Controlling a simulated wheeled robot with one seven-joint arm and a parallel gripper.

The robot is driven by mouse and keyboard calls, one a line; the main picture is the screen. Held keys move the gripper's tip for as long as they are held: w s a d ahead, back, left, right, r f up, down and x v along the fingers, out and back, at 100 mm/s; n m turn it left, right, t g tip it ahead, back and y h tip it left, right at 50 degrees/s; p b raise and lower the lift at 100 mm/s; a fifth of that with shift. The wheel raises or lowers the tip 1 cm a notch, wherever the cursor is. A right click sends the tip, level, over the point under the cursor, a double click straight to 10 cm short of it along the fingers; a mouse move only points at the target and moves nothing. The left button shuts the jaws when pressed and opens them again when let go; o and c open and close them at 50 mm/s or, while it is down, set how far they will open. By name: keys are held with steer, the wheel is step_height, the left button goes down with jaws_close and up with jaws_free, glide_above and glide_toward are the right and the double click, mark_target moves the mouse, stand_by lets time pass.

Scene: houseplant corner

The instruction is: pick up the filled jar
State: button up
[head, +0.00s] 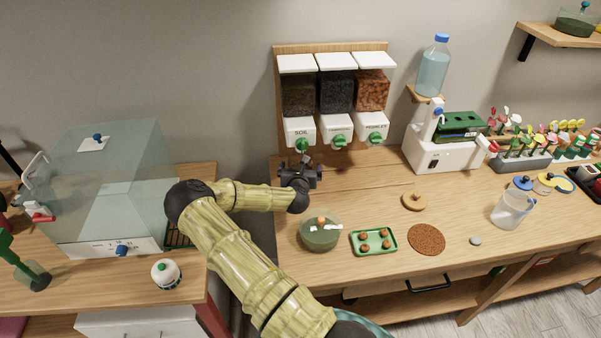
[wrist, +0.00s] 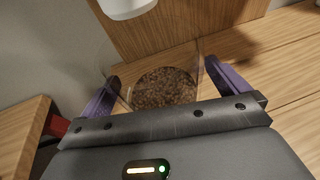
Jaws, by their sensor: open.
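A clear jar (wrist: 165,88) with dark brown, soil-like grains in it shows in the wrist view, in front of my palm and between my fingers. My gripper (wrist: 168,88) is open, with one purple finger on each side of the jar. Gaps show on both sides, though I cannot tell how deep the jar sits between the fingers. In the head view my gripper (head: 302,171) is below the dispenser marked SOIL (head: 300,131). The jar there is mostly hidden by my gripper.
Two more dispensers (head: 337,128) hang beside the soil one.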

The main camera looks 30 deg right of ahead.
steer(key=shift+c, duration=0.2)
steer(key=c, duration=1.1)
steer(key=shift+c, duration=0.9)
steer(key=shift+r, duration=0.1)
steer(key=shift+w+r, duration=0.1)
steer(key=shift+r, duration=0.1)
steer(key=w+a+b, duration=0.2)
steer(key=a, duration=0.6)
steer(key=w+a+r+b, duration=0.1)
steer(key=a+b, duration=0.1)
steer(key=a, duration=0.7)
steer(key=shift+w+b, duration=0.35)
steer(key=shift+b, duration=0.05)
